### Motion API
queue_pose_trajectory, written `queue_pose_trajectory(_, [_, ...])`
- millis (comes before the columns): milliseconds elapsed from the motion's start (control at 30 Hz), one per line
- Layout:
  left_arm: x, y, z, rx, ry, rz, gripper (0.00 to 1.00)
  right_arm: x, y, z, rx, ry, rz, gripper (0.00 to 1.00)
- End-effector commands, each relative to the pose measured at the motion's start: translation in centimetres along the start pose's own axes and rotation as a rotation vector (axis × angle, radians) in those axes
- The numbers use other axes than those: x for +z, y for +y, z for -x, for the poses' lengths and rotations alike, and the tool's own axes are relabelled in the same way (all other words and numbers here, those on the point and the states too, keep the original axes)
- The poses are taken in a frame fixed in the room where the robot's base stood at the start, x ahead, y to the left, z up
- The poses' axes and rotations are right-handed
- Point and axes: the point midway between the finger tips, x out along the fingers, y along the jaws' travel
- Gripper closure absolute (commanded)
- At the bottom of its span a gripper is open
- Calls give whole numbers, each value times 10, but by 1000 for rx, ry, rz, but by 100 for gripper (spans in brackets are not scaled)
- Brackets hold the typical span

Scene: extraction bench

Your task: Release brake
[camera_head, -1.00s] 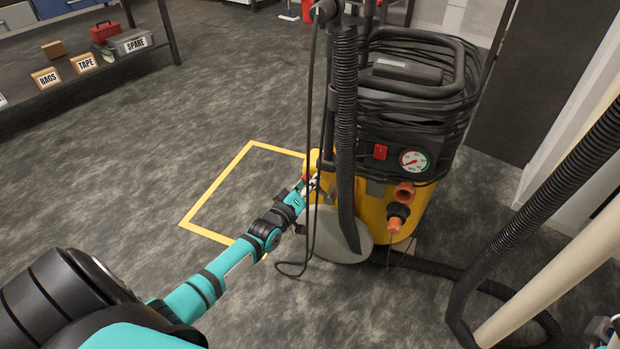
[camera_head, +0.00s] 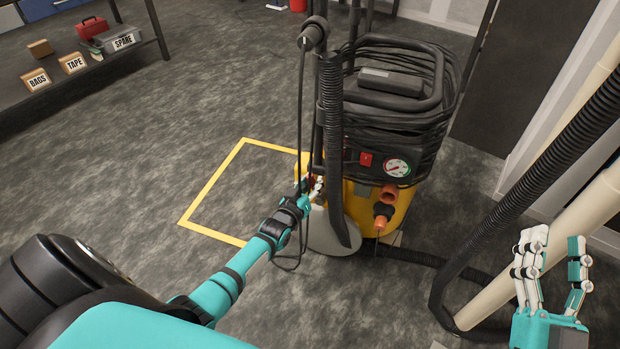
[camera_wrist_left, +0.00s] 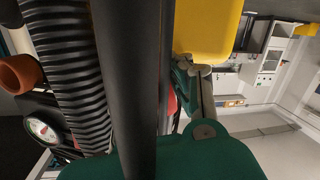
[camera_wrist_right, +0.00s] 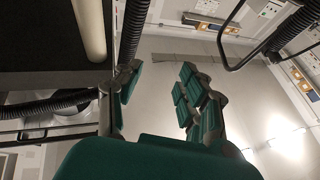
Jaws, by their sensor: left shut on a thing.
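The yellow and black extractor (camera_head: 395,205) stands on the floor at the centre right, with a red switch and a round gauge on its front. My left gripper (camera_head: 313,185) is at its left side, low down behind the hose and wand. It is shut on a small red part, apparently the brake lever; in the left wrist view a bit of this red part (camera_wrist_left: 172,101) shows beside my fingers, mostly hidden by the black wand (camera_wrist_left: 135,80). My right gripper (camera_head: 550,262) is open and empty at the right, away from the machine; its spread fingers also show in the right wrist view (camera_wrist_right: 160,95).
A yellow floor outline (camera_head: 208,188) lies left of the extractor, empty where visible. A ribbed hose (camera_head: 540,185) and cream pipe (camera_head: 500,295) stand between the extractor and my right gripper. A loose cable hangs by my left wrist. A shelf (camera_head: 95,70) with labelled boxes stands upper left.

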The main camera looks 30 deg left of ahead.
Motion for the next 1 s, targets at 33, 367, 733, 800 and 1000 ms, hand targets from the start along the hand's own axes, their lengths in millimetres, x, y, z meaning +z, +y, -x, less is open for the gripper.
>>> queue_pose_trajectory(33, [2,4,2,-2,-9,-17,100,7,2,0,3,-61,3,60])
queue_pose_trajectory(367, [5,10,2,-18,-19,-121,100,55,8,13,18,-341,11,60])
queue_pose_trajectory(733, [6,11,2,-22,-21,-145,100,67,10,18,21,-405,12,60])
queue_pose_trajectory(800, [6,11,2,-22,-22,-145,100,67,10,18,21,-404,12,60])
queue_pose_trajectory(1000, [7,10,2,-22,-23,-144,76,66,10,18,21,-403,12,60])
